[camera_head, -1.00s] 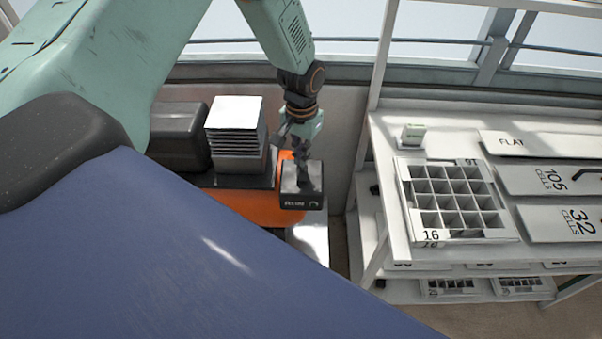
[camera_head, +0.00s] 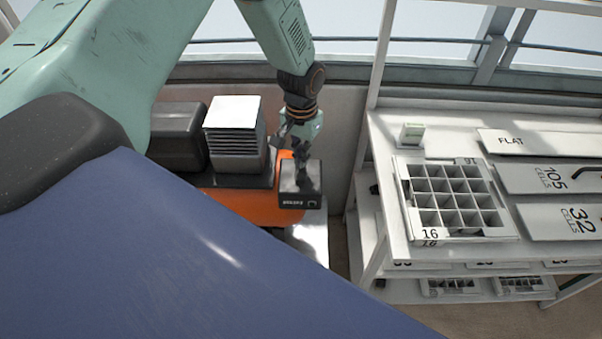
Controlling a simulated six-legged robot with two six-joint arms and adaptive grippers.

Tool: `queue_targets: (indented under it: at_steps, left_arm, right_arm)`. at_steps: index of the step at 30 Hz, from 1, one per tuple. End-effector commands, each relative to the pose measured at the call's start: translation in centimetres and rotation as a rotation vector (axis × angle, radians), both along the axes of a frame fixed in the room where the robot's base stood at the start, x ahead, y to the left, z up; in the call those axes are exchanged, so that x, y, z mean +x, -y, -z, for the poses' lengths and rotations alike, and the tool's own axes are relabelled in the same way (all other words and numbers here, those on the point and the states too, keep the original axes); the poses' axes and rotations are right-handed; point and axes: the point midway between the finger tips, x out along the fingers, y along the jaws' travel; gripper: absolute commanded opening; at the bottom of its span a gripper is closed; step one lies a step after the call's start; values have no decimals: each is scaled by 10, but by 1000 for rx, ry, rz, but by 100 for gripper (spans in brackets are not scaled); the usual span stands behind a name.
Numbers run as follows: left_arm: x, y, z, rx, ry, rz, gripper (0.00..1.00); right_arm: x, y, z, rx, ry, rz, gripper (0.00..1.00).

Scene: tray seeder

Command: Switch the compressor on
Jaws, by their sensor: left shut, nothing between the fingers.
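The compressor stands left of the shelf, with an orange tank (camera_head: 240,206), a finned light-grey block (camera_head: 236,142) and a dark cylinder (camera_head: 178,138) on top. A dark switch box (camera_head: 300,195) with small white markings on its front sits at the tank's right end. My left gripper (camera_head: 302,180) points down at the top of this box, shut and empty. Its fingertips are at or just over the box top; I cannot tell whether they touch. The fingers hide part of the box top. My right gripper is not in view.
A white shelf on the right holds a 16-cell tray (camera_head: 448,238), flat plates (camera_head: 550,180) and a small white-green box (camera_head: 412,133). More trays (camera_head: 450,286) lie on its lower level. A narrow gap separates compressor and shelf. A grey wall stands behind.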

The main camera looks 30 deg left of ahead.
Motion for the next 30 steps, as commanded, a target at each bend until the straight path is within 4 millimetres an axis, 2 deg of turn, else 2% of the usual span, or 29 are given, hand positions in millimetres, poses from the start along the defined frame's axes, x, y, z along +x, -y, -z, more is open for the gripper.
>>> queue_targets:
  at_steps: [30]
  left_arm:
    - [0, 0, 14, 0, 0, 0, 0]
  right_arm:
    - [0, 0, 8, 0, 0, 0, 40]
